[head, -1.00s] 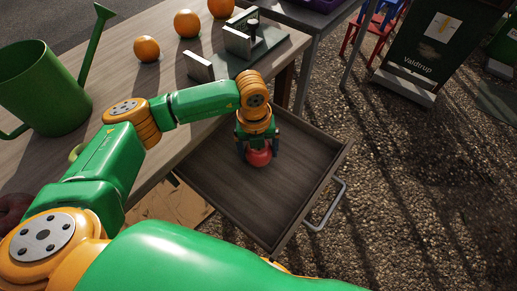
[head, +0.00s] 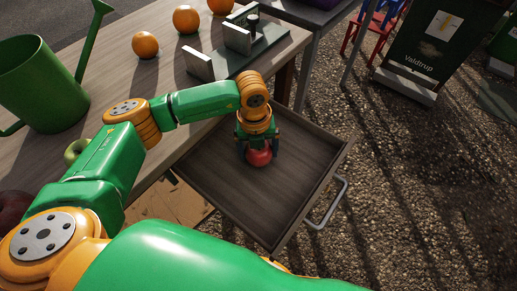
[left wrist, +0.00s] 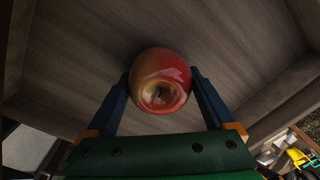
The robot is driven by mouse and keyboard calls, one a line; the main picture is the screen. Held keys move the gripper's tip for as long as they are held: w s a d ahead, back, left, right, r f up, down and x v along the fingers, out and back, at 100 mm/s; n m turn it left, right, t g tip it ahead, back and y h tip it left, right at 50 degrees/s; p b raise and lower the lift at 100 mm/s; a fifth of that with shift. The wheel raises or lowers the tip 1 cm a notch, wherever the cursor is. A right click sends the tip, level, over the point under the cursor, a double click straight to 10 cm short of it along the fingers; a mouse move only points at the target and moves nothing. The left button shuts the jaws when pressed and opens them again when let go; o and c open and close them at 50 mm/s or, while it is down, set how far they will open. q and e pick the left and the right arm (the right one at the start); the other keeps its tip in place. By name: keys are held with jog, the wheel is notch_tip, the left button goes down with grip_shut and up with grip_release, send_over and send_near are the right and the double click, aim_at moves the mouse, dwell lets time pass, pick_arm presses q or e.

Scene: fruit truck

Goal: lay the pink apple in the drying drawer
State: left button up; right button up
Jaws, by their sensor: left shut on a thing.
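The pink apple (head: 260,157) is between the fingers of my left gripper (head: 259,150), over the floor of the drying drawer. In the left wrist view the apple (left wrist: 160,80) is red and pinkish-yellow, its hollow facing the camera, with a dark blue finger of my left gripper (left wrist: 160,90) against each side. The gripper is shut on it and points down. The open drawer (head: 222,188) is a shallow wooden tray with a metal handle (head: 327,203). Whether the apple touches the drawer floor, I cannot tell. My right gripper is not in view.
The drawer has low walls and looks otherwise empty. On the table (head: 115,60) are several oranges (head: 145,45), a green watering can (head: 40,85), a green apple (head: 76,150) and a metal device (head: 238,40). A dark green bin (head: 428,50) stands on the gravel.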

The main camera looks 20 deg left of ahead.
pick_arm(q)
jog(key=shift+f, duration=0.3)
dwell(0.6)
jog(key=o, duration=1.3)
jog(key=shift+c, duration=0.2)
jog(key=shift+r, duration=0.1)
notch_tip(320, 180, up, 10)
jog(key=p, duration=0.8)
jog(key=shift+r, duration=0.1)
